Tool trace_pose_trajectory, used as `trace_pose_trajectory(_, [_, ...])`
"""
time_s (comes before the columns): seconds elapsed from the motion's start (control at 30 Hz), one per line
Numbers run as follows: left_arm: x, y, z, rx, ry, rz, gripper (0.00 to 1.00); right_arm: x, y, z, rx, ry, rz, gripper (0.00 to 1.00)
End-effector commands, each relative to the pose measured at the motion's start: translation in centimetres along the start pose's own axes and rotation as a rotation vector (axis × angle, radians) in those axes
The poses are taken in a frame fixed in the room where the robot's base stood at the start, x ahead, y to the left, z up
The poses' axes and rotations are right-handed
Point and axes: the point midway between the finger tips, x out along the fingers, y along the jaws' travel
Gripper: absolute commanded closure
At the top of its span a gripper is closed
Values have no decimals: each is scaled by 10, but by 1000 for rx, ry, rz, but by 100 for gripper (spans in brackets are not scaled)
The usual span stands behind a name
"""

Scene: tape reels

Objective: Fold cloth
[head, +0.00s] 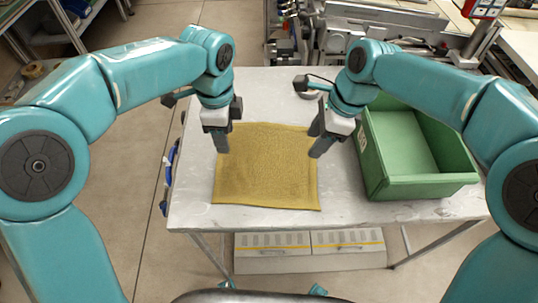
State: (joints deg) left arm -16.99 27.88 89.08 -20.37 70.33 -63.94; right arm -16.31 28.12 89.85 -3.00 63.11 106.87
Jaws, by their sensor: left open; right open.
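A yellow-brown cloth (266,172) lies flat and spread out on the grey table (190,214), roughly square, with its near edge close to the table's front. My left gripper (221,146) is open and empty over the cloth's left edge, towards its far left corner. My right gripper (317,146) is open and empty over the cloth's right edge, towards its far right corner. Both point downward. I cannot tell whether the fingertips touch the cloth.
A green bin (375,176) stands on the table's right side, close to my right gripper. A blue-handled item (169,167) hangs at the table's left edge. Machinery (400,42) stands behind the table. A narrow strip of table is clear left of the cloth.

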Motion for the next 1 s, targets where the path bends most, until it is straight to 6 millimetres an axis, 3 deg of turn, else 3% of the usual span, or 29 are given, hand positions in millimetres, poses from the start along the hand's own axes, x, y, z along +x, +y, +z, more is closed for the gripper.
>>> trace_pose_trajectory(0.2, [39,4,0,0,-2,4,51,36,5,-12,-1,1,4,51])
trace_pose_trajectory(0.4, [60,4,0,1,-1,3,51,57,4,-18,0,0,2,51])
trace_pose_trajectory(0.87, [69,0,0,0,0,0,51,66,0,-21,-1,0,1,51])
trace_pose_trajectory(1.0, [67,0,0,0,0,0,71,64,0,-21,-1,0,1,71])
